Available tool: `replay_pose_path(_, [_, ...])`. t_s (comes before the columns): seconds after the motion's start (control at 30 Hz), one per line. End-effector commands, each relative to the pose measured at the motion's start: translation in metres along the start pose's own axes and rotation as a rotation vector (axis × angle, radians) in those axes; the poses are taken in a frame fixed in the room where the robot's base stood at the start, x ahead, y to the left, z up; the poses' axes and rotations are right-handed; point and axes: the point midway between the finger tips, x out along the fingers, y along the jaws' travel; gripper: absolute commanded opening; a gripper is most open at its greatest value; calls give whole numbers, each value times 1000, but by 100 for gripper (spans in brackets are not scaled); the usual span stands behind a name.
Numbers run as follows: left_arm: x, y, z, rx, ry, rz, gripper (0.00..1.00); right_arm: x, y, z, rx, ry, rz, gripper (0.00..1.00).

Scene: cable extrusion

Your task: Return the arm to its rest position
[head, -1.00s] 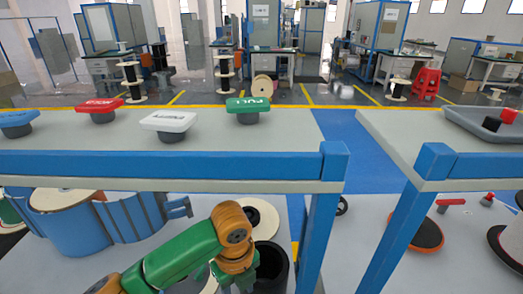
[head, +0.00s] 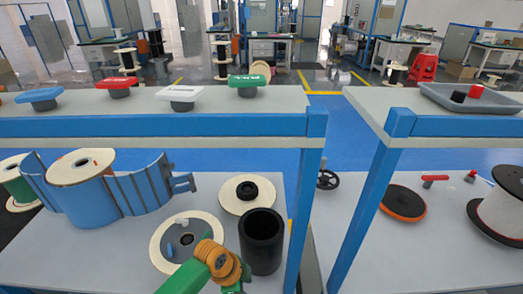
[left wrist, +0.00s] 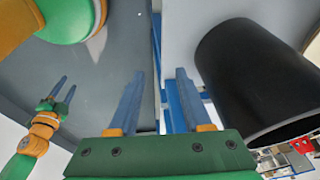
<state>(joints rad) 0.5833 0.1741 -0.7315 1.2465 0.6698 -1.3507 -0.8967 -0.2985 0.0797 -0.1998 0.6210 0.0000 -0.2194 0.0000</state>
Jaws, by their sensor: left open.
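My left arm's green and orange links show at the bottom of the head view; its fingers are out of that picture or hidden. In the left wrist view my left gripper (left wrist: 158,75) is open, with two blue fingers apart and nothing between them. A black cylindrical bin (head: 261,241) stands just right of the arm; it also fills the right of the left wrist view (left wrist: 262,80), apart from the fingers. My right gripper (left wrist: 66,88) shows small at the left of the left wrist view, its two blue fingers apart and empty.
A shelf bench (head: 140,129) runs above the lower table, with button-like blocks on it, including a green one (head: 248,85). A blue-wrapped spool (head: 88,200), cream discs (head: 248,205) and an orange-rimmed disc (head: 402,205) lie below. Blue posts (head: 307,215) stand to the right.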

Motion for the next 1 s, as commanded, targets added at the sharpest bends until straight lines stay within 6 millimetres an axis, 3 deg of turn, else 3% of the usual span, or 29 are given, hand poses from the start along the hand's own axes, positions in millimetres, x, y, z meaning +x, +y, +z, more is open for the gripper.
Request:
replay_pose_path(0.17, [68, 38, 64, -451, -26, -59, 49, -5, 0, 0, 0, -1, 0, 50])
replay_pose_path(0.23, [94, 68, 98, -630, -57, -88, 49, -7, 0, 0, 0, -1, 0, 50])
replay_pose_path(0.27, [104, 87, 114, -708, -76, -100, 49, -8, 0, 0, 0, -1, 0, 50])
replay_pose_path(0.4, [136, 196, 185, -1023, -172, -152, 49, -12, 0, 0, 0, -2, 0, 50])
replay_pose_path(0.5, [139, 262, 213, -1155, -218, -170, 49, -14, 0, 0, 0, -2, 0, 50])
replay_pose_path(0.6, [137, 303, 225, -1224, -239, -177, 49, -15, 0, 0, 0, -3, 0, 50])
replay_pose_path(0.7, [135, 317, 229, -1249, -245, -180, 49, -15, 0, 0, 0, -3, 0, 50])
replay_pose_path(1.0, [135, 318, 229, -1250, -245, -180, 49, -15, 0, 0, 0, -3, 0, 50])
